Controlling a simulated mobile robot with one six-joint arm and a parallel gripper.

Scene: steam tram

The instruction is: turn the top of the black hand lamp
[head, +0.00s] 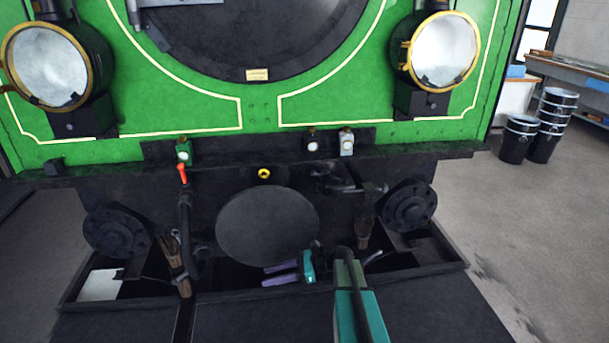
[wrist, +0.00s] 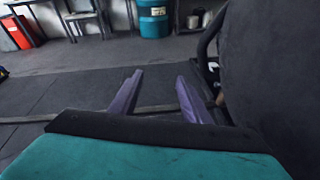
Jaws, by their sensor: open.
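A small black hand lamp (head: 313,142) with a pale round lens stands on the dark ledge (head: 250,150) across the green front of the tram, in the head view. My gripper (head: 264,275) is low in front of the tram, well below the lamp and apart from it. Its two purple fingers point left in the head view. In the wrist view the fingers of my gripper (wrist: 159,74) are spread, with nothing between them. The lamp does not show in the wrist view.
A green lamp (head: 184,153) and a grey-white lamp (head: 347,143) stand on the same ledge; the grey-white one is close right of the black lamp. A large dark round plate (head: 267,227) lies between gripper and ledge. A red-handled pipe (head: 184,190) rises at left.

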